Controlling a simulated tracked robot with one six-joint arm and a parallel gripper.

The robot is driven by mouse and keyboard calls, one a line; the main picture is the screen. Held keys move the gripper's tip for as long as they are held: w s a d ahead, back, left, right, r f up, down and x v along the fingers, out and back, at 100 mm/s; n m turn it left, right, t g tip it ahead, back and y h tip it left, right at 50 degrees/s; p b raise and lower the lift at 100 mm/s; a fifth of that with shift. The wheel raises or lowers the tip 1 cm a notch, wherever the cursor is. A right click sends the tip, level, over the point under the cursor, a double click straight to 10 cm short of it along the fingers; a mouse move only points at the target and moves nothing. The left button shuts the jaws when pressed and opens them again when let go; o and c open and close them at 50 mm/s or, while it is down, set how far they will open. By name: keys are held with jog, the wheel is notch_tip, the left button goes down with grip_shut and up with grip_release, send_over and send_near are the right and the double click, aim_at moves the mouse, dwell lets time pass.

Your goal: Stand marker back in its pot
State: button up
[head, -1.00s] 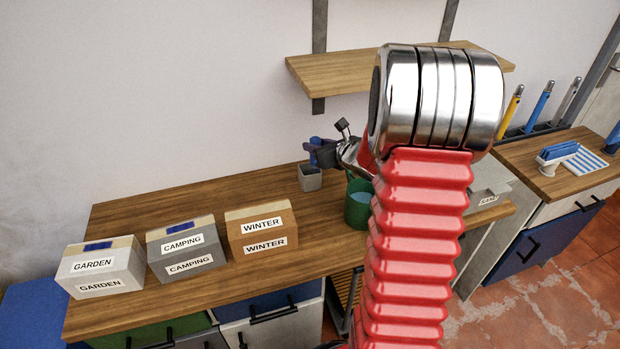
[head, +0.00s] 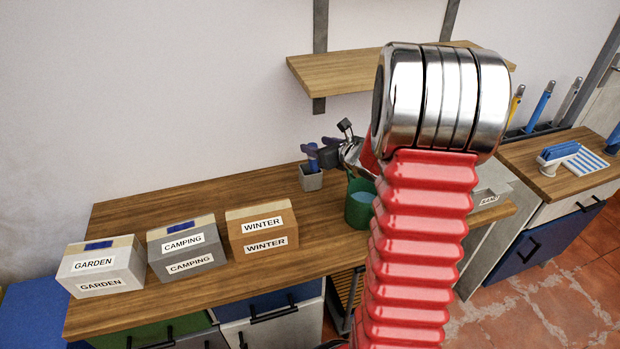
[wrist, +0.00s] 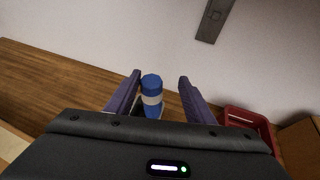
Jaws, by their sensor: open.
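The blue marker (head: 313,160) stands roughly upright in the small grey pot (head: 311,181) at the back of the bench. In the wrist view the marker (wrist: 152,84), blue with a pale band, shows between my fingers, nearer the left one. My gripper (head: 318,146) is open around the marker's upper part, just above the pot. In the wrist view both fingers of my gripper (wrist: 160,77) are spread, with a clear gap on the right. The marker's lower end is hidden in the pot.
A green tin (head: 357,207) stands right of the pot, partly behind my arm. Three labelled boxes, GARDEN (head: 100,270), CAMPING (head: 184,250) and WINTER (head: 262,232), stand along the bench's left. A shelf (head: 340,75) hangs above. A red crate (wrist: 247,122) shows in the wrist view.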

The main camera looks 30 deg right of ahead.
jog(key=v, duration=1.3)
dwell(0.7)
jog(key=s+a+f+n+g+y, duration=0.2)
jog(key=s+a+n+g, duration=0.25)
jog(key=a+n, duration=0.5)
jog(key=s+a+f+n+g+y, duration=0.25)
jog(key=s+a+n, duration=0.35)
jog(key=a+n, duration=0.4)
jog(key=s+a+r+n+h, duration=0.4)
jog(key=s+a+r+n, duration=0.4)
jog(key=n, duration=0.8)
jog(key=shift+a+r+n+g, duration=0.35)
jog(key=shift+a+r+g, duration=0.05)
jog(key=shift+a+r, duration=0.4)
